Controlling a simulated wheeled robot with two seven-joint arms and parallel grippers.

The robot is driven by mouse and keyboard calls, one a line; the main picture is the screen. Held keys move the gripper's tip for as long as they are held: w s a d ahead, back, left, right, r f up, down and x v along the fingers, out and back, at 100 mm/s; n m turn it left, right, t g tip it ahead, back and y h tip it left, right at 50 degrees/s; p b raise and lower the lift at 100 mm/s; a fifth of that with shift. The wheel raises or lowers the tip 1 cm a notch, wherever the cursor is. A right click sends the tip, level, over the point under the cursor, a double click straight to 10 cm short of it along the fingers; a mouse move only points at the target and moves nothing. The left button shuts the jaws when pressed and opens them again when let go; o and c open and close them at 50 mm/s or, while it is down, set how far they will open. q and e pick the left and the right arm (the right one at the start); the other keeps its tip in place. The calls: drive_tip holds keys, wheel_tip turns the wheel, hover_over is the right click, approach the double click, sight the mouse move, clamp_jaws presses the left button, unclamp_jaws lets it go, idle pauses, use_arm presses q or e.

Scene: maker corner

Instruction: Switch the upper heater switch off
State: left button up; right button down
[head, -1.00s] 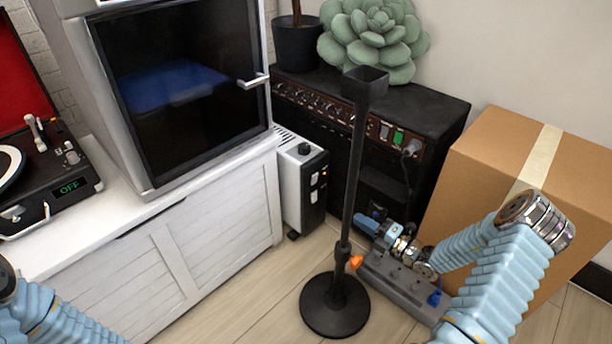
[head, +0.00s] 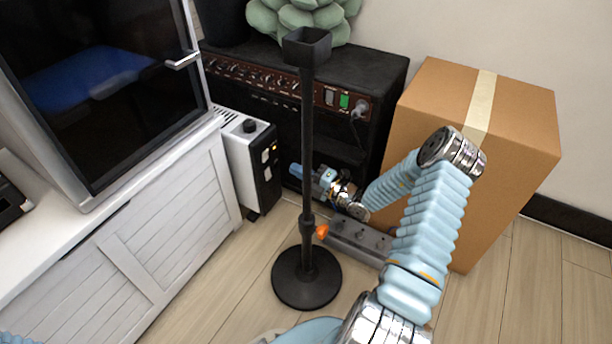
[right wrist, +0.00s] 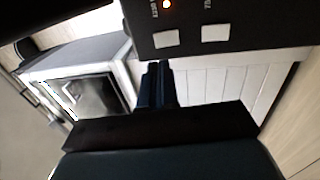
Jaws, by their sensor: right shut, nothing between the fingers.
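The heater (head: 240,170) is a slim white unit with a black front panel, standing on the floor beside the white cabinet. Its upper switch (head: 266,155) and lower switch (head: 268,174) are pale rockers. In the right wrist view, the sideways panel shows the upper switch (right wrist: 166,39) at left and the lower switch (right wrist: 215,33) at right, with an orange light lit by the upper one. My right gripper (head: 296,170) is shut and empty, in front of the panel. Its fingertips (right wrist: 155,68) appear just short of the upper switch; contact cannot be told. The left gripper is out of view.
A black stand (head: 308,275) rises from the floor close to my right gripper. A grey power strip (head: 357,240) lies behind it. The black amplifier (head: 385,85) and cardboard box (head: 530,130) bound the back and right.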

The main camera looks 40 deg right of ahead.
drive_tip(key=b+x, duration=0.1)
drive_tip(key=x, duration=0.7)
drive_tip(key=shift+w+a+b, duration=0.2)
drive_tip(key=shift+w+b, duration=0.1)
drive_tip(key=shift+r+p, duration=0.2)
drive_tip(key=shift+p, duration=0.15)
drive_tip(key=p, duration=0.2)
drive_tip(key=r+g+p, duration=0.1)
drive_tip(key=p, duration=0.1)
drive_tip(key=shift+w+a+r+p, duration=0.15)
drive_tip(key=shift+w+r+p, duration=0.05)
drive_tip(key=shift+w+p, duration=0.2)
drive_tip(key=shift+f+h+b, duration=0.3)
drive_tip(key=shift+f+b, duration=0.2)
drive_tip(key=shift+b, duration=0.05)
drive_tip(key=shift+w+r, duration=0.1)
drive_tip(key=p, duration=0.2)
approach(266, 153)
drive_tip(key=v, duration=0.6)
drive_tip(key=shift+s+d, duration=0.25)
